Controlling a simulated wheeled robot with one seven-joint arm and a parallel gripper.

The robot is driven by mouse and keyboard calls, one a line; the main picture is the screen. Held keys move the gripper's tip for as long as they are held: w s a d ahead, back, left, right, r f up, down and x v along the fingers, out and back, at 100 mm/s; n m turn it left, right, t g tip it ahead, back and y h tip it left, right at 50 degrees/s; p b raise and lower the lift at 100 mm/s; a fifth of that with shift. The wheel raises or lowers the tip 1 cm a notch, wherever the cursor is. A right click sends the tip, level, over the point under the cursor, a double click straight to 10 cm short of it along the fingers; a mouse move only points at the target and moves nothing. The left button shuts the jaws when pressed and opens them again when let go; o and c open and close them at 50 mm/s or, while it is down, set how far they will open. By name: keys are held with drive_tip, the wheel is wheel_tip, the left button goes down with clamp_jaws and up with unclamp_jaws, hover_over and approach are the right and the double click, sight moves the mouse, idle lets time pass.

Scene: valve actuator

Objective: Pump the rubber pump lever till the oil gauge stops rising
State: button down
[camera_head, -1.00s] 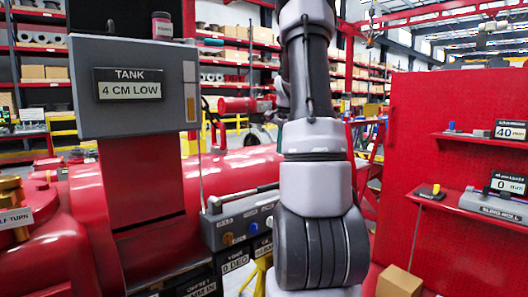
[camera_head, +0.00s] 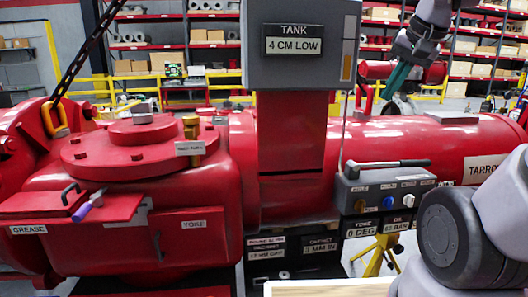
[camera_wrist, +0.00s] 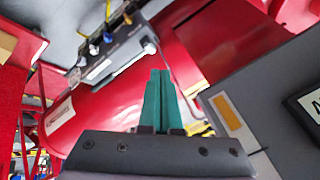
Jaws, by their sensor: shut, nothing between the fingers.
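The pump lever (camera_head: 395,163) is a long bar with a dark grip, lying about level along the top of a grey control box (camera_head: 380,187). In the wrist view the control box (camera_wrist: 112,53) is upper left, with the lever's pale bar (camera_wrist: 132,62) along it. The tank panel (camera_head: 300,70) reads "4 CM LOW"; a yellow gauge strip (camera_head: 347,66) is on its right side. The strip (camera_wrist: 226,113) also shows in the wrist view. My gripper (camera_head: 391,92) has green fingers, shut and empty, above and behind the lever, apart from it. The fingertips (camera_wrist: 160,73) are together in the wrist view.
A red valve body (camera_head: 140,185) with a brass fitting (camera_head: 191,127) stands left. A red shelf (camera_head: 75,207) holds a purple-handled tool (camera_head: 88,208). A chain (camera_head: 80,55) hangs upper left. A red cylinder (camera_head: 430,140) runs behind the control box. A pale wooden edge (camera_head: 330,288) is at the bottom.

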drive_tip(key=s+a+f+n, duration=0.1)
drive_tip(key=s+a+n, duration=0.1)
drive_tip(key=s, duration=0.3)
drive_tip(key=shift+s+a+f+t+y, duration=0.15)
drive_tip(key=shift+s+a+t+y, duration=0.2)
drive_tip(key=shift+a, duration=0.45)
drive_tip(key=shift+d, duration=0.1)
